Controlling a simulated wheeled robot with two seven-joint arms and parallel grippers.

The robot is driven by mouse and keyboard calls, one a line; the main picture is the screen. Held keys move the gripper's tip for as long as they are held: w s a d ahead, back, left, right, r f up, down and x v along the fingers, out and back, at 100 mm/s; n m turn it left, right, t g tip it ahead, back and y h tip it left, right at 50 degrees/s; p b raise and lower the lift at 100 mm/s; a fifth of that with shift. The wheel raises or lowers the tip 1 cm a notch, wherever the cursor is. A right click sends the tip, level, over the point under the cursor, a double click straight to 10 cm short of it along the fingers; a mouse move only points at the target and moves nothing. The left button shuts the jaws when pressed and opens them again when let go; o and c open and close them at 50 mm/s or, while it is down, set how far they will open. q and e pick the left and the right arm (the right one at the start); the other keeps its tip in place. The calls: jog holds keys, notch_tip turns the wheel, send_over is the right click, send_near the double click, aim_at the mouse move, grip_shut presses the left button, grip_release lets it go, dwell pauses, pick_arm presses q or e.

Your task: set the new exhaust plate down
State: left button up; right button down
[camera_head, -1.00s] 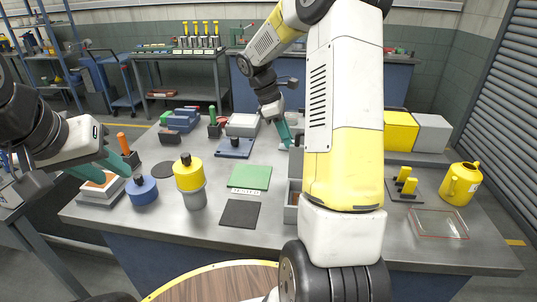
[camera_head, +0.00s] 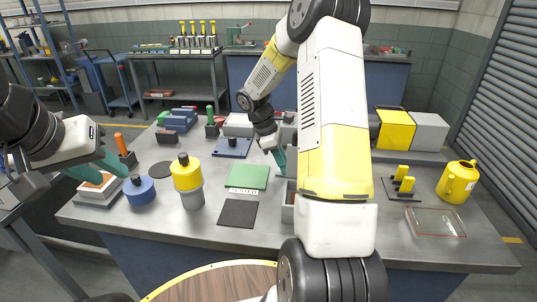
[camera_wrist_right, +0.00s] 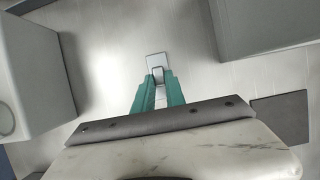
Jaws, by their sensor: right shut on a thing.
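My right gripper (camera_head: 278,157) is low over the middle of the bench, right of the green mat (camera_head: 248,176), partly hidden by my own arm. In the right wrist view its teal fingers (camera_wrist_right: 159,80) are shut on the dark tab of a small pale-grey plate (camera_wrist_right: 156,60), which I take to be the new exhaust plate. I cannot tell whether the plate touches the surface under it. The plate does not show clearly in the head view. My left gripper (camera_head: 100,163) is at the left bench edge, fingers apart and empty, near a block with an orange top (camera_head: 98,186).
A yellow-and-grey cylinder (camera_head: 187,175), a blue round part (camera_head: 139,190) and a black mat (camera_head: 238,213) are on the left half. A grey bin (camera_head: 288,207) is partly behind my arm. A clear tray (camera_head: 436,222) and yellow can (camera_head: 458,181) stand at right.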

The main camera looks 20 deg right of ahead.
jog(key=shift+f, duration=0.15)
jog(key=c, duration=1.4)
grip_release()
